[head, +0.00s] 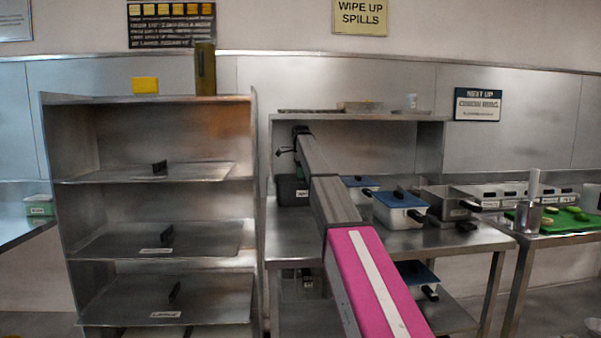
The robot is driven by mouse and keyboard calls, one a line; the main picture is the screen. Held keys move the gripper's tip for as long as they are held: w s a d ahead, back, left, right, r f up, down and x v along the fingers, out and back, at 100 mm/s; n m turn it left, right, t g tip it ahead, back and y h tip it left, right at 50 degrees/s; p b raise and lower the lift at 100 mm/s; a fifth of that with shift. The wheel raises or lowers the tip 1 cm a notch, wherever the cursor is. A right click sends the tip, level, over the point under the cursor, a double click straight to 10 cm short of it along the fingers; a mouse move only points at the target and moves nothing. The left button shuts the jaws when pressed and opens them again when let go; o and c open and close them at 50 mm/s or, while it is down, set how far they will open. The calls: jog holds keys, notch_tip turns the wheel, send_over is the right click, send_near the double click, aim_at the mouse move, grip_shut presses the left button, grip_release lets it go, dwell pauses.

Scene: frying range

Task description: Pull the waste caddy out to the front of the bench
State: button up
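A dark grey box with a white label, which looks like the waste caddy (289,191), stands at the back left of the steel bench (440,237), under the raised shelf. My arm reaches from the bottom of the picture over the bench towards it and hides its right side. My gripper (287,152) is small and dark at the far end of the arm, just above the caddy. I cannot tell whether it touches the caddy or whether its fingers are open or shut.
White pans with blue lids (400,208) and a steel pan (447,203) stand right of my arm. A steel rack (158,205) borders the bench on the left. The raised shelf (365,116) overhangs the back. The bench's front left is largely bare.

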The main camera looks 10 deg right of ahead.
aim_at(300, 195)
notch_tip(300, 195, down, 7)
jog(key=shift+w+r, duration=0.1)
jog(key=shift+w, duration=0.05)
dwell(0.4)
grip_shut()
